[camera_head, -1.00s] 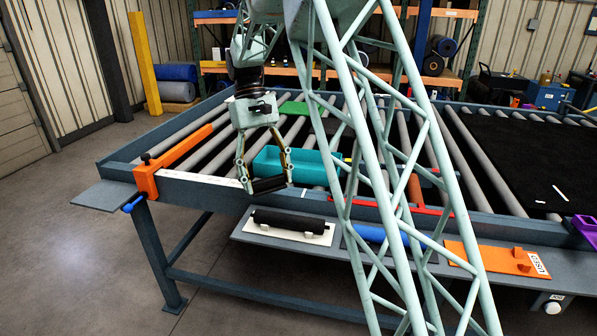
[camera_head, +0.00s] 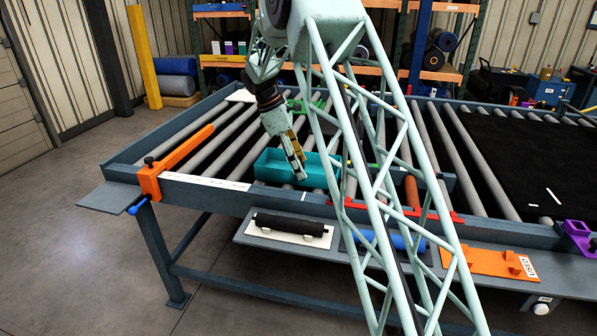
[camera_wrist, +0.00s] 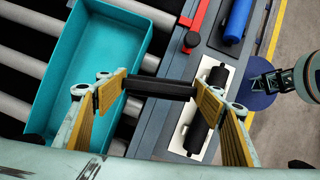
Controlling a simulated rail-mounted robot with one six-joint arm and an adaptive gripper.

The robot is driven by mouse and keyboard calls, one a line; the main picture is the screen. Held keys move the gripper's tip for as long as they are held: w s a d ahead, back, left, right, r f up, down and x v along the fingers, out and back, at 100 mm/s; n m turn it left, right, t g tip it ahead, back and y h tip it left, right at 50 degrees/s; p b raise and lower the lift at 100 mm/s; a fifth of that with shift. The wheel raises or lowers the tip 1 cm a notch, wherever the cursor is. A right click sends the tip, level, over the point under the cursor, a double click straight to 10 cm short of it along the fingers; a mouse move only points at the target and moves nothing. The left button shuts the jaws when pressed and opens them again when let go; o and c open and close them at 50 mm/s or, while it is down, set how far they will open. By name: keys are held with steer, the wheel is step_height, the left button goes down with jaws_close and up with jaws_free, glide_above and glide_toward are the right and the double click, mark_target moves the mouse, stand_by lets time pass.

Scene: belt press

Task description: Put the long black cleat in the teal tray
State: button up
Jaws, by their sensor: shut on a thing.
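My gripper (camera_wrist: 159,90) is shut on a black cleat (camera_wrist: 163,88), a dark bar clamped end to end between the two yellow-padded fingers. The teal tray (camera_wrist: 50,70) lies left of the held cleat in the wrist view and looks empty where I see inside. In the head view the tray (camera_head: 262,163) sits on the rollers at the table's near edge. My gripper (camera_head: 298,170) hangs in front of the tray's right part, with the fingers seen edge-on. The held cleat is mostly hidden by the fingers there. I cannot tell its height above the rail.
A black roller (camera_head: 290,223) rests on a white plate on the lower shelf; a blue roller (camera_head: 385,240) lies right of it. An orange clamp (camera_head: 151,182) stands at left, an orange plate (camera_head: 487,262) at right. Red bars (camera_wrist: 199,15) lie right of the tray.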

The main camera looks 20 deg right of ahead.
steer(key=w+d+n+t+p, duration=0.4)
steer(key=w+d+n, duration=0.5)
steer(key=d+n, duration=0.1)
steer(key=shift+d+r+n+p, duration=0.25)
steer(key=shift+d+n+p, duration=0.05)
steer(key=shift+d, duration=0.55)
glide_toward(317, 168)
steer(key=shift+s+d+f, duration=0.15)
steer(key=shift+s+f, duration=0.1)
steer(key=shift+s, duration=0.35)
steer(key=shift+s+d+f, duration=0.1)
steer(key=shift+s+f, duration=0.15)
steer(key=shift+s, duration=0.35)
steer(key=shift+s+d+f, duration=0.15)
steer(key=shift+s+f, duration=0.1)
steer(key=shift+s, duration=0.35)
steer(key=shift+f, duration=1.85)
steer(key=shift+f, duration=0.15)
steer(key=o, duration=0.9)
